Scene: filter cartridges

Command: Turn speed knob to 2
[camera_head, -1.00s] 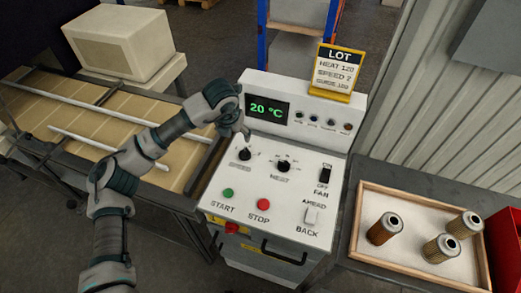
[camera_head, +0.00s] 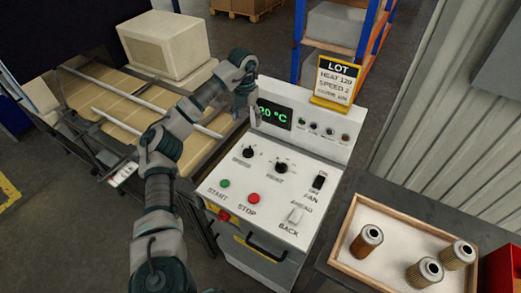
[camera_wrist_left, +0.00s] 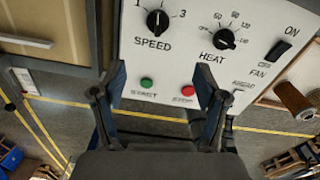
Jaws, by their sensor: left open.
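The black speed knob (camera_head: 248,152) is on the white control panel (camera_head: 222,172), left of the heat knob (camera_head: 281,168). In the left wrist view the speed knob (camera_wrist_left: 157,21) has a white mark that points roughly up, between the printed 1 and 3; the top of its scale is cut off. My left gripper (camera_head: 255,119) is above the far side of the knob, in front of the 20 °C display, and apart from the knob. In the left wrist view the left gripper (camera_wrist_left: 160,82) is open, with nothing between its fingers. My right gripper is not seen.
A LOT card (camera_head: 335,80) reading HEAT 120, SPEED 2 stands on the panel's top. Green START (camera_head: 225,183) and red STOP (camera_head: 253,197) buttons and a fan switch (camera_head: 319,181) are nearby. A wooden tray (camera_head: 345,262) with 3 filter cartridges is right; a conveyor (camera_head: 110,130) is left.

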